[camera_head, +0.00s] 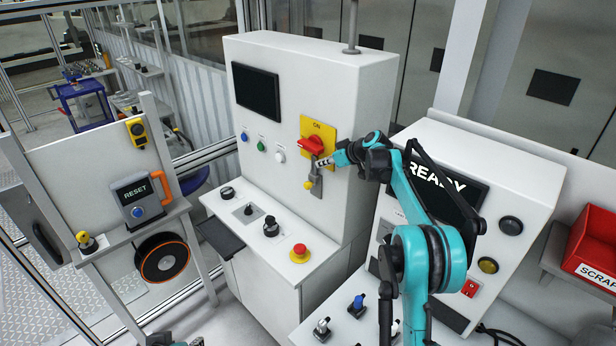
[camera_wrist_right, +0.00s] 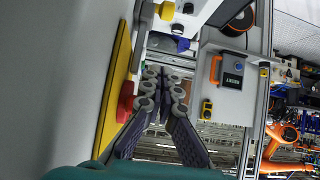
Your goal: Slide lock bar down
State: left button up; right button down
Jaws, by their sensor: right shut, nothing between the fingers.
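The yellow switch plate (camera_head: 329,132) marked ON is on the front of the tall white cabinet, with a red rotary handle (camera_head: 311,146) on it. The grey lock bar (camera_head: 317,180) is below the handle and has a yellow knob (camera_head: 308,185) at its lower end. My right gripper (camera_head: 322,162) is shut and empty, in front of the plate by the upper end of the bar; I cannot tell whether it touches. In the right wrist view the fingers (camera_wrist_right: 164,80) are beside the red handle (camera_wrist_right: 125,102), with the yellow knob (camera_wrist_right: 167,11) beyond. Part of my left arm (camera_head: 172,340) shows at the bottom edge; its fingers are not clear.
A console with a red emergency button (camera_head: 299,252) juts out below the plate. A READY screen panel (camera_head: 446,186) stands to the right, behind my right arm. A RESET box (camera_head: 143,197) is on the stand at left. A red SCRAP bin (camera_head: 592,243) is far right.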

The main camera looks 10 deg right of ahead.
jog(key=p, duration=0.1)
send_over(309, 184)
jog(key=w, duration=0.1)
jog(key=f, duration=0.5)
jog(key=shift+w+a+f, duration=0.1)
jog(key=shift+a+f, duration=0.3)
jog(key=f, duration=0.2)
jog(key=s+f, duration=0.1)
jog(key=shift+s+d, duration=0.1)
jog(key=shift+d, duration=0.2)
jog(key=shift+f, duration=0.45)
jog(key=shift+d, duration=0.1)
jog(key=shift+s+r, duration=0.1)
